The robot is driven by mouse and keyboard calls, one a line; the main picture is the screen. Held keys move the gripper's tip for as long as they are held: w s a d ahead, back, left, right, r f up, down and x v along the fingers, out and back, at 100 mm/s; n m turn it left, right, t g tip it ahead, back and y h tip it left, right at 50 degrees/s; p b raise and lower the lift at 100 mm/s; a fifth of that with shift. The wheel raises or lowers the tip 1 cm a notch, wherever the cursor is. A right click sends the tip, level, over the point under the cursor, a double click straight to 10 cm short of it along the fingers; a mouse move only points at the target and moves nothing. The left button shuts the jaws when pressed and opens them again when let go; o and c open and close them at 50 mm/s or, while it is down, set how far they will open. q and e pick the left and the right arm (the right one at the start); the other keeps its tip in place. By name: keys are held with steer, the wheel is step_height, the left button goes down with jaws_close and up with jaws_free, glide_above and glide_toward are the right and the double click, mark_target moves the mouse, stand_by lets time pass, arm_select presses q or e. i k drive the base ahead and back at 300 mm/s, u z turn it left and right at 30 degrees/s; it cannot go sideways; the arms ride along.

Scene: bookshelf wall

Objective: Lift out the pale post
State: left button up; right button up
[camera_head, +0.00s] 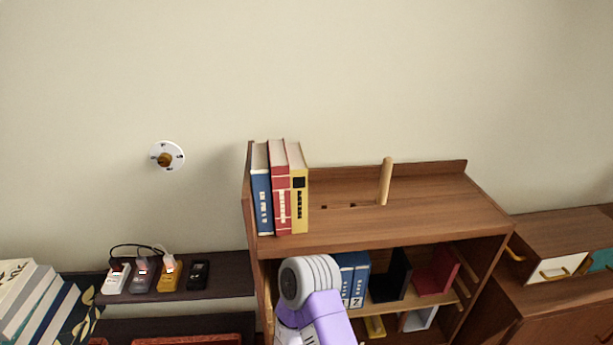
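The pale post (385,182) is a light wooden peg standing nearly upright, with a slight lean, in the top board of the brown bookshelf (430,215). Its lower end meets the board, and how deep it sits is hidden. Two small dark holes (338,206) lie in the board to its left. One of my arms, purple and grey, rises at the bottom centre in front of the shelf, well below and left of the post. No gripper fingers show on it. Neither of my grippers is in view.
Blue, red and yellow books (281,190) stand at the top board's left end. A dark ledge with several small devices (155,277) is at left. A round wall dial (166,156) hangs above. The board right of the post is clear.

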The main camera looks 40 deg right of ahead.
mark_target(387, 166)
steer(key=u, duration=1.7)
steer(key=k, duration=1.55)
steer(key=z, duration=1.1)
